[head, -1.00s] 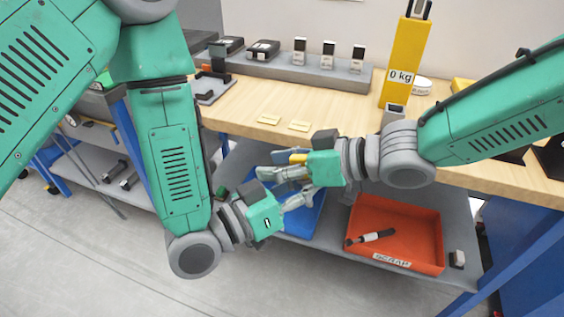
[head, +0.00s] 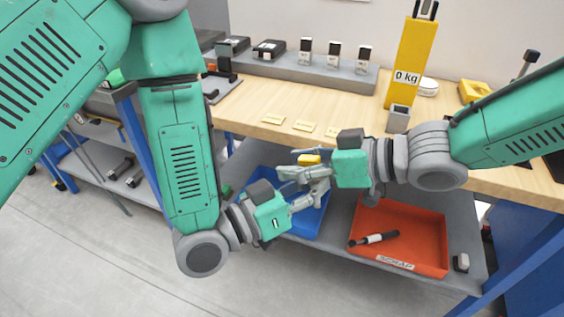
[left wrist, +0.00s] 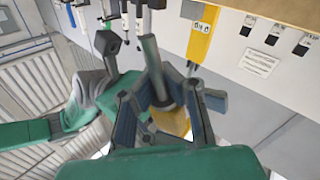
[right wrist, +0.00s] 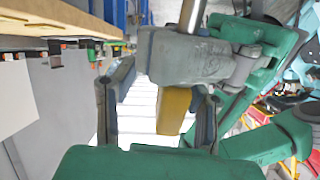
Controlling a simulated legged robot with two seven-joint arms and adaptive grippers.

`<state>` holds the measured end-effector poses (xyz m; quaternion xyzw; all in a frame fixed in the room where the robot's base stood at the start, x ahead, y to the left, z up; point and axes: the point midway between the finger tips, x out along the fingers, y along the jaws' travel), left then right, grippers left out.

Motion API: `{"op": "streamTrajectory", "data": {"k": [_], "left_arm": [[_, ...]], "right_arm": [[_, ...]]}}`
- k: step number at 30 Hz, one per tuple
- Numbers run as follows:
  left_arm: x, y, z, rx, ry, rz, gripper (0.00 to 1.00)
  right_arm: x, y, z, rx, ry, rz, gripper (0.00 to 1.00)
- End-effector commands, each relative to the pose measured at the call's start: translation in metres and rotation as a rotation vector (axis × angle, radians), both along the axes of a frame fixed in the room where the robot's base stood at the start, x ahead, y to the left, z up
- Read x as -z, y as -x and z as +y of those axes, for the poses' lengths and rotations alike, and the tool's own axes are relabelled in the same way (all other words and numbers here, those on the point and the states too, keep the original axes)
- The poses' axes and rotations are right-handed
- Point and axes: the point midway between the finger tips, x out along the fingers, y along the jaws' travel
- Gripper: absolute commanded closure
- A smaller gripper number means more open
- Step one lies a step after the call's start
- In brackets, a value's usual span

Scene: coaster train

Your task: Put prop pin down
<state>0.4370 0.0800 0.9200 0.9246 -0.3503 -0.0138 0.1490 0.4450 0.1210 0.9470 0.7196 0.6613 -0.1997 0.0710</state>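My left gripper (head: 318,194) reaches in from the left, low in front of the bench. It looks shut on the prop pin, which has a steel shaft (right wrist: 192,15) and a yellow block-like end (head: 309,160). In the left wrist view the shaft (left wrist: 150,58) stands between the fingers, with a round collar and the yellow part (left wrist: 178,122) below. My right gripper (head: 288,177) comes in from the right. In the right wrist view its fingers (right wrist: 155,110) are apart, with the yellow end between them and a gap at the left. The contact points are partly hidden.
A blue bin (head: 303,222) lies on the lower shelf under the grippers. An orange SCRAP bin (head: 425,238) holding a dark tool stands right of it. The wooden bench top (head: 255,105) bears a yellow 0 kg post (head: 403,70) and small yellow plates.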

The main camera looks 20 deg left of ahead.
Motion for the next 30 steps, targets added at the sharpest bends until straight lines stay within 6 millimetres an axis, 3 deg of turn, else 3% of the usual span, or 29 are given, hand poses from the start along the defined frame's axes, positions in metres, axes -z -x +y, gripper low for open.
{"op": "streamTrajectory", "data": {"k": [9,15,22,30], "left_arm": [[0.000,0.000,0.003,0.000,0.004,-0.001,1.00],[0.000,0.000,0.006,-0.001,0.006,0.000,1.00],[0.004,-0.004,-0.001,0.029,0.005,-0.002,1.00],[0.034,-0.028,-0.029,0.240,0.002,-0.005,1.00]], "right_arm": [[-0.024,0.002,-0.053,0.002,0.004,-0.002,0.60],[-0.033,0.004,-0.075,0.001,0.006,0.000,0.60],[-0.037,0.005,-0.086,-0.001,0.004,0.000,0.60],[-0.037,0.004,-0.087,0.000,0.003,0.001,0.60]]}}
